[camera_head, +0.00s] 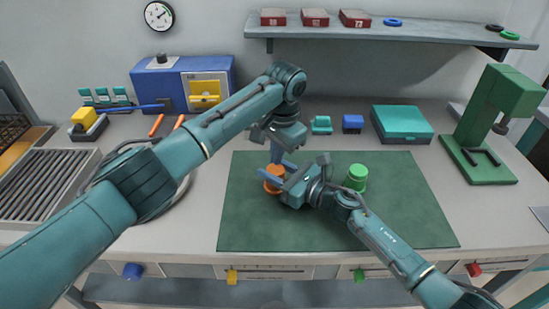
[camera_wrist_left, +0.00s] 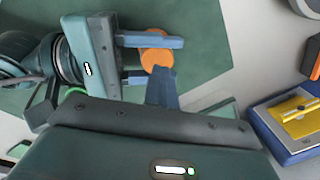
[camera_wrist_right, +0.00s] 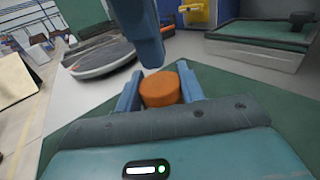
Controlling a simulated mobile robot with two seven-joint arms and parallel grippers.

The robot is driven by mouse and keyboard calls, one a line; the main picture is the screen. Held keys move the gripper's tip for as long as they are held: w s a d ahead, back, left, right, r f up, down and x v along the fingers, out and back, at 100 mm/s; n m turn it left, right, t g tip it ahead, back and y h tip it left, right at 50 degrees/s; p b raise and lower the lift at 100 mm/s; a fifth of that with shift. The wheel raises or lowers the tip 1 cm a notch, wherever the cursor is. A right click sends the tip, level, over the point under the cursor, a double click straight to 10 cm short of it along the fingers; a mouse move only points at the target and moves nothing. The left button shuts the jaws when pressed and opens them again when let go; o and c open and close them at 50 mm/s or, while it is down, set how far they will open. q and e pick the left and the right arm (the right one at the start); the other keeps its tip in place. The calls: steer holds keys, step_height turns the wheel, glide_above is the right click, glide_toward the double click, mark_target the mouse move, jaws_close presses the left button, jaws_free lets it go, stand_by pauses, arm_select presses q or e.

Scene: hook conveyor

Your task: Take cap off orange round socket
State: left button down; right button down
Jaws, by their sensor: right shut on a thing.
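The orange round socket (camera_head: 272,188) stands on the green mat, and its round top (camera_wrist_right: 162,90) shows in the right wrist view. My right gripper (camera_head: 277,173) is shut on it from the side, one finger on each side. I cannot tell where the cap ends and the body begins, or which part the fingers press. My left gripper (camera_head: 277,155) points down just above the orange top. Its fingers look closed together with nothing between them; it also shows in the left wrist view (camera_wrist_left: 162,90). I cannot tell whether its tips touch the orange top.
A green round socket (camera_head: 356,178) stands on the mat (camera_head: 310,230), right of my right gripper. A teal box (camera_head: 402,123), a small blue block (camera_head: 352,123) and a green press (camera_head: 485,130) stand behind and right. The front of the mat is clear.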

mark_target(276, 169)
arm_select(q)
steer(key=shift+a+f, duration=0.2)
steer(key=shift+f, duration=0.05)
arm_select(e)
steer(key=shift+s+f, duration=0.15)
steer(key=shift+f, duration=0.2)
arm_select(q)
steer(key=shift+r+g+h, duration=0.4)
steer(key=shift+r+g, duration=0.1)
steer(key=shift+r, duration=0.05)
steer(key=c, duration=1.7)
jaws_free()
step_height(276, 169, up, 12)
arm_select(e)
steer(key=shift+r, duration=0.1)
